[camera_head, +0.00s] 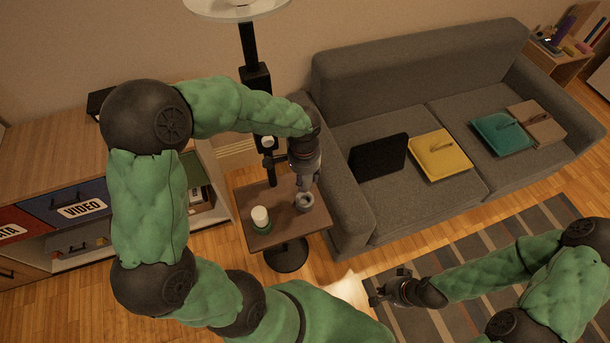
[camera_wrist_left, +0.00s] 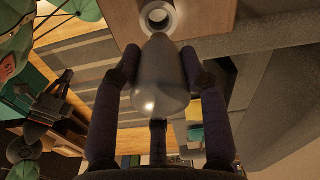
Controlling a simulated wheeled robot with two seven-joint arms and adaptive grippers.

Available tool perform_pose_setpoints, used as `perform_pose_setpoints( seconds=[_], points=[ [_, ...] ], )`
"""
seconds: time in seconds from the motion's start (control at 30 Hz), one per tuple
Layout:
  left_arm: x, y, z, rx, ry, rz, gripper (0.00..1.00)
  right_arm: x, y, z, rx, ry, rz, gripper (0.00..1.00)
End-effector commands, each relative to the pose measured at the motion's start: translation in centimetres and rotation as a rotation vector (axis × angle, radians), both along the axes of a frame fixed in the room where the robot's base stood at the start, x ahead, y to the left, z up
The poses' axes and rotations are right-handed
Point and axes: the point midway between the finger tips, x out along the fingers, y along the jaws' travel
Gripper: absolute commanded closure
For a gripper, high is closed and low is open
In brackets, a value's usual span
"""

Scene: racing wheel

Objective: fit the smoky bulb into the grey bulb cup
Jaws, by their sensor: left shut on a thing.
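Whether bulb and cup touch, I cannot tell. My right gripper (camera_head: 378,294) is low at the right, away from the table; its fingers are too small to judge.
The grey sofa (camera_head: 380,215) is close on the right, a shelf unit (camera_head: 40,165) on the left.

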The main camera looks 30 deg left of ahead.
Motion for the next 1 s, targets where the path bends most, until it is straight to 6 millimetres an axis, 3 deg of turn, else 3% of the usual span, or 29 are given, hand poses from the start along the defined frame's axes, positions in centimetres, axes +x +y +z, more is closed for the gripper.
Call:
perform_pose_setpoints(
  seconds=[0.5, 1.0],
  points=[
    [0.0, 0.0, -4.4, 0.000, 0.001, 0.000, 0.84, 0.0, 0.0, -3.3, 0.000, 0.000, 0.000, 1.00],
    [0.0, 0.0, -4.8, 0.000, 0.000, 0.000, 0.84, 0.0, 0.0, -3.5, 0.000, 0.000, 0.000, 1.00]
  ],
)
